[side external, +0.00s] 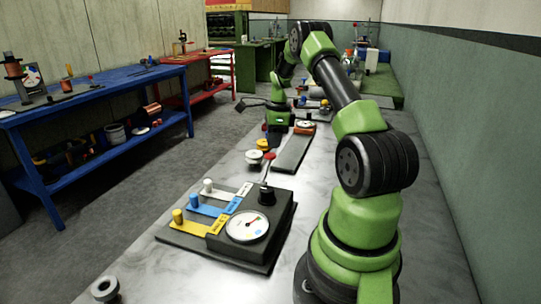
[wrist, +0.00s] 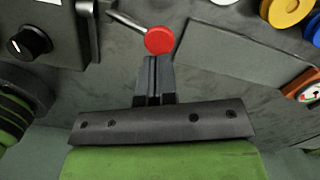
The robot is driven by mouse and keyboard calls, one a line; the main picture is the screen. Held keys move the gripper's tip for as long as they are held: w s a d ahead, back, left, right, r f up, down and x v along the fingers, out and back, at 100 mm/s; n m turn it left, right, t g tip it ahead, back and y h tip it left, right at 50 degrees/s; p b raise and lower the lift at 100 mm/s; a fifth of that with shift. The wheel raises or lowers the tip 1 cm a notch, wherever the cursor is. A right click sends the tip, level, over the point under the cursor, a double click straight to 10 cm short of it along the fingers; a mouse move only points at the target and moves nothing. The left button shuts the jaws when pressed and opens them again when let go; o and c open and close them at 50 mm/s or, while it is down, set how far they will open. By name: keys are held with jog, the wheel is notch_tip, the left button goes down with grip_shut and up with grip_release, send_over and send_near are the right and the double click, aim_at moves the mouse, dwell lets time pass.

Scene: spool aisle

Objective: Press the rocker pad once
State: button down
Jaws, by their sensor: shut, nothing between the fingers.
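A flat dark grey slab (side external: 293,153), which may be the rocker pad, lies on the bench with a small dial (side external: 305,124) at its far end. In the wrist view a grey plate (wrist: 222,55), likely the same slab, lies right of the fingers. My gripper (side external: 270,147) points down beside the slab's left side. Its fingers (wrist: 152,60) are shut and empty. Just past the fingertips is a red ball knob (wrist: 159,40) on a metal lever, also seen in the side view (side external: 269,156). I cannot tell whether fingertips and knob touch.
A control box (side external: 275,207) with a black knob (side external: 267,195) and a white dial (side external: 247,226) stands nearer, beside yellow, blue and white tabs with pegs. Small spools (side external: 254,157) stand left of my gripper. The bench front is mostly clear.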

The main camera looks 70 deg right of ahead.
aim_at(274, 155)
jog(key=shift+w+f, duration=0.1)
jog(key=shift+f, duration=0.9)
jog(key=shift+f, duration=0.1)
notch_tip(274, 155, down, 4)
jog(key=shift+a+r, duration=0.15)
jog(key=shift+s+d+r, duration=0.3)
jog(key=shift+s+d, duration=0.05)
jog(key=shift+s, duration=0.35)
jog(key=shift+s+d+r, duration=0.3)
jog(key=shift+s+d, duration=0.05)
jog(key=shift+s, duration=0.35)
notch_tip(274, 155, up, 10)
jog(key=shift+s+d, duration=0.25)
jog(key=shift+s, duration=0.2)
